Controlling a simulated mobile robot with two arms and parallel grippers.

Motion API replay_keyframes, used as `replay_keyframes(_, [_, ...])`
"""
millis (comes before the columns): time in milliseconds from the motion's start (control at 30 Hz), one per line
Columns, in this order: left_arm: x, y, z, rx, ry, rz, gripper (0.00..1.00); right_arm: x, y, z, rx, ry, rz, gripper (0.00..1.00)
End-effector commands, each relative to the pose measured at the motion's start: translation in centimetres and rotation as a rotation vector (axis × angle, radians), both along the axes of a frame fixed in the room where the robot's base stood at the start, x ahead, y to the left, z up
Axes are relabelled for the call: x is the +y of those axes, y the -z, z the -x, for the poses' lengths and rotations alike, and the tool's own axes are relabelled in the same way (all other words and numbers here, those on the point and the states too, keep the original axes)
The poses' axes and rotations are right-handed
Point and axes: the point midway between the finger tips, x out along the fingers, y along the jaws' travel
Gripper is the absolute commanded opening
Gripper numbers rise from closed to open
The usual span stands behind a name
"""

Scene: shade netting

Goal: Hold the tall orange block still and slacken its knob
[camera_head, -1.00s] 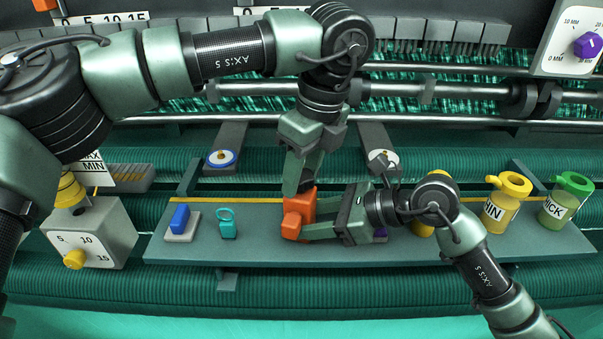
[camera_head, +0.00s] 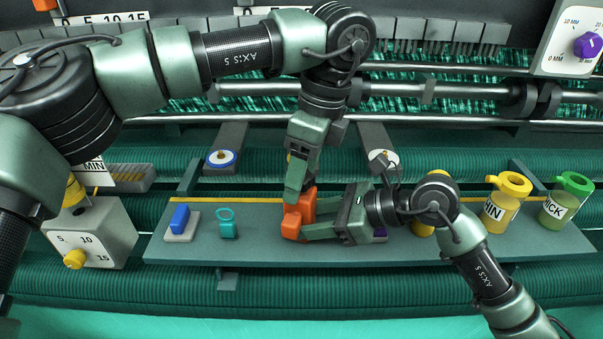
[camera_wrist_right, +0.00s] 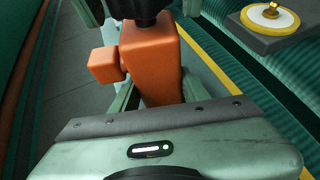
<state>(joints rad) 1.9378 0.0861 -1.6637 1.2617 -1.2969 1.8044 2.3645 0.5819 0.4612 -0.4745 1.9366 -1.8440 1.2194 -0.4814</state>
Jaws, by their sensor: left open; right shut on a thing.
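The tall orange block (camera_head: 306,207) stands upright on the grey-green shelf, and its knob (camera_head: 290,225) juts from its front side as a smaller orange cube. In the right wrist view the block (camera_wrist_right: 153,62) is close, with the knob (camera_wrist_right: 103,65) on its left. My right gripper (camera_head: 318,231) is shut on the block from the right, low down. My left gripper (camera_head: 297,192) points down from above, open, its fingertips at the block's top. Whether it touches the block I cannot tell. Part of the block's far side is hidden.
The shelf (camera_head: 262,247) also carries a blue block (camera_head: 180,218), a teal ringed piece (camera_head: 227,224) and yellow (camera_head: 504,205) and green (camera_head: 562,200) capped jars. A dial box (camera_head: 100,235) stands left. Rails and rollers lie behind. The shelf left of the orange block has free room.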

Motion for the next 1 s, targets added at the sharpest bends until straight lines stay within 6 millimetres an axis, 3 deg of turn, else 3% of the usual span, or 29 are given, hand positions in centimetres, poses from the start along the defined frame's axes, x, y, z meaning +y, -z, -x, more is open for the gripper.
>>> replay_keyframes(500, [0.0, -2.9, 0.0, -0.002, 0.001, 0.002, 0.60, 0.0, 0.0, 0.0, 0.001, 0.000, 0.001, 0.00])
replay_keyframes(800, [0.0, -3.1, 0.0, -0.002, 0.006, 0.001, 0.60, 0.0, 0.0, 0.0, 0.001, 0.000, 0.001, 0.00])
replay_keyframes(867, [0.0, -3.1, 0.0, -0.002, 0.060, 0.001, 0.60, 0.0, 0.0, 0.0, 0.001, 0.000, 0.001, 0.00])
replay_keyframes(1000, [0.1, -3.0, 0.1, -0.001, 0.354, 0.002, 0.60, 0.0, 0.0, 0.0, 0.001, 0.000, 0.001, 0.00])
